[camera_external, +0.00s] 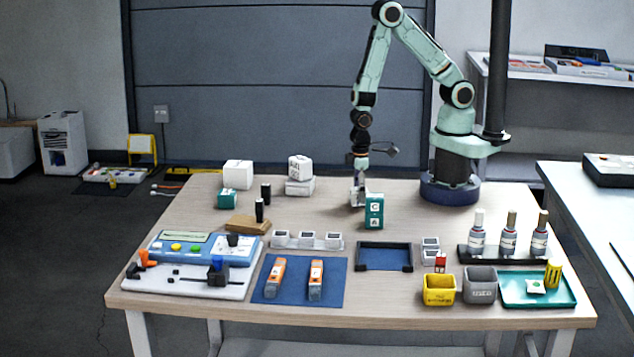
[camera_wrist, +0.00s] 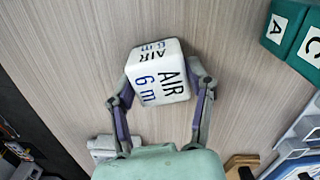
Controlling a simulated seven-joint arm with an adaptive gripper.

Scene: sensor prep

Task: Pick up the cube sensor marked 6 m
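The white cube sensor marked "AIR 6 m" (camera_wrist: 158,85) sits between the two fingers of my gripper (camera_wrist: 160,82) in the wrist view. The fingertips reach both sides of the cube, but I cannot tell whether they press on it. In the external view my gripper (camera_external: 357,187) points down at the back of the table, low over the top. A white cube (camera_external: 355,199) shows there between the fingers, partly hidden by the teal cubes in front.
Two stacked teal cubes marked C and A (camera_external: 374,211) stand just in front of my gripper. White cubes (camera_external: 299,178) are stacked to the left, beside a larger white cube (camera_external: 238,174). An empty dark blue tray (camera_external: 385,268) lies in front. The table (camera_external: 330,212) is clear left of my gripper.

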